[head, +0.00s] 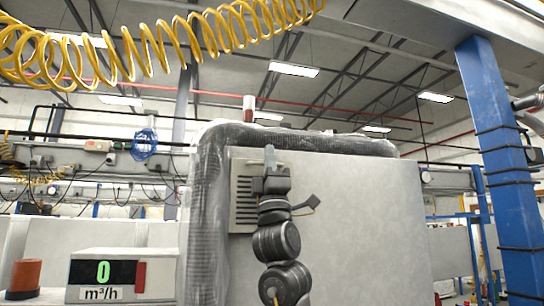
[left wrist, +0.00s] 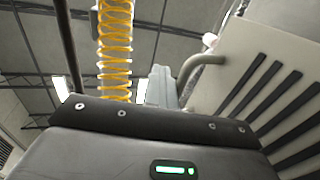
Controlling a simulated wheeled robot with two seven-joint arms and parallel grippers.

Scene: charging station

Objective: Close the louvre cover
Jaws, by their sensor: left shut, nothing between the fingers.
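The louvre cover (head: 242,198) is a pale panel with dark slots on the upper left front of the grey cabinet, partly hidden behind my left arm. In the left wrist view the slotted cover (left wrist: 262,84) fills the right side, seen close and at a slant. How far it stands open cannot be told. My left gripper (head: 270,155) points up in front of the cover's right part, fingers shut and empty. Its fingers (left wrist: 160,86) show in the left wrist view, left of a curved grey bar (left wrist: 198,62) beside the cover; contact cannot be told. My right gripper is out of view.
The cabinet (head: 365,220) has a dark ribbed edging on its left and top. A meter box (head: 104,272) with a green zero stands at lower left, near an orange cylinder (head: 25,275). A yellow coiled hose (head: 150,50) hangs overhead. A blue post (head: 500,160) stands right.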

